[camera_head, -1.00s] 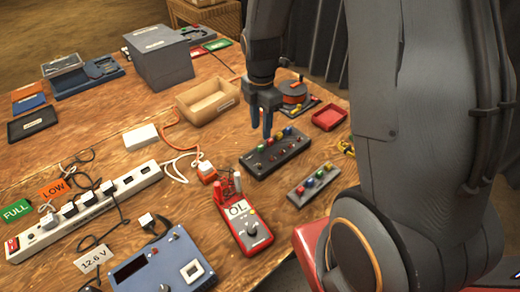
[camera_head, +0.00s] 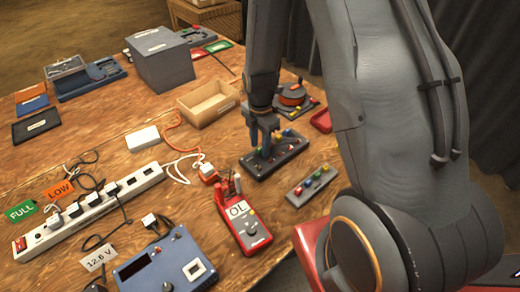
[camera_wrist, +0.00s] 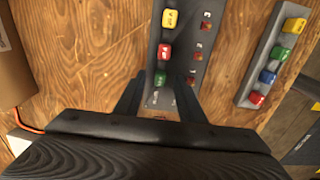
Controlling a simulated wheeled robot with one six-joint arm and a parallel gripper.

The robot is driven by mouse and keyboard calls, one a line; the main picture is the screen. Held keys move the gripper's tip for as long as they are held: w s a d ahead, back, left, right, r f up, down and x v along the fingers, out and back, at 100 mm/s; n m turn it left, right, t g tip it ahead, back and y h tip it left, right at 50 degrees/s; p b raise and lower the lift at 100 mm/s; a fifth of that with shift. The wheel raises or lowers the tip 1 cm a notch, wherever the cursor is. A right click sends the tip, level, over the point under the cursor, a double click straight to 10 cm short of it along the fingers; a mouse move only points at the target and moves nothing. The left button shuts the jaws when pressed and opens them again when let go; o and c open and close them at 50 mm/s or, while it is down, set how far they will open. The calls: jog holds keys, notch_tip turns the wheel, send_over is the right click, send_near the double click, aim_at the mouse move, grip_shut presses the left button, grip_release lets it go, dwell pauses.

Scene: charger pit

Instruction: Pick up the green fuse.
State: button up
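A green fuse (camera_wrist: 160,79) sits in the dark fuse block (camera_wrist: 183,70), in line with a red fuse (camera_wrist: 164,51) and a yellow fuse (camera_wrist: 169,19). My gripper (camera_wrist: 160,88) is open, its dark fingers on either side of the green fuse's end of the block. I cannot tell whether they touch it. In the head view my gripper (camera_head: 264,148) points down at the near-left end of the block (camera_head: 283,161), largely hiding the green fuse. A second green fuse (camera_wrist: 280,53) is in the separate grey strip (camera_wrist: 262,58) at right, with yellow, blue and red ones.
A red multimeter (camera_head: 246,225) reading OL lies in front of the block. A wooden tray (camera_head: 208,103) and a reel with an orange top (camera_head: 291,94) stand behind it. A power strip (camera_head: 95,207) with cables and a blue power supply (camera_head: 165,262) are at left.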

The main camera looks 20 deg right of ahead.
jog(key=shift+f, duration=0.25)
grip_shut()
